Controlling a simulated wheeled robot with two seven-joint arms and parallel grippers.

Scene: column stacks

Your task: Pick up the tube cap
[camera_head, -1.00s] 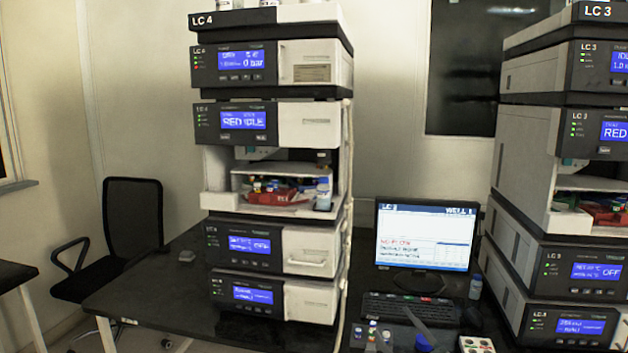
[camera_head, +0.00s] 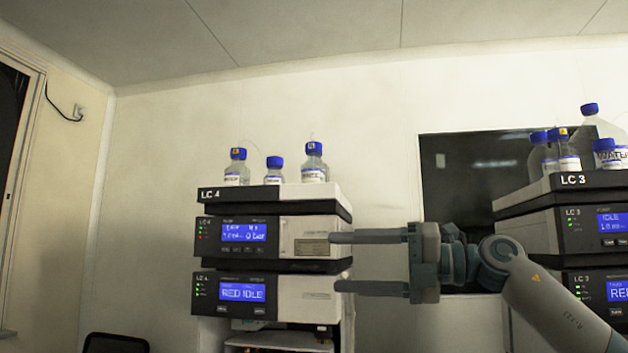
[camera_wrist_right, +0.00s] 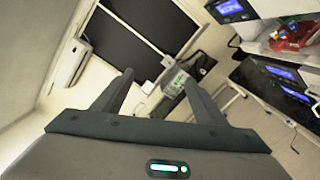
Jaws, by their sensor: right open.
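I cannot pick out a tube cap in either view. My right gripper (camera_head: 336,262) comes in from the right in the head view, with its two long fingers apart, one above the other, and nothing between them. The fingers point left, in front of the right side of the LC 4 stack (camera_head: 324,240) in the picture. In the right wrist view the open fingers (camera_wrist_right: 158,76) also have nothing held between them. A red rack (camera_wrist_right: 292,36) with small coloured items sits in a stack's open bay there, too small to make out. My left gripper is not in view.
Bottles with blue caps (camera_head: 274,168) stand on top of the LC 4 stack. The LC 3 stack (camera_head: 545,200) is at the right with more bottles on top. A dark window (camera_head: 475,185) lies behind, and a chair back (camera_head: 116,346) shows at the bottom left.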

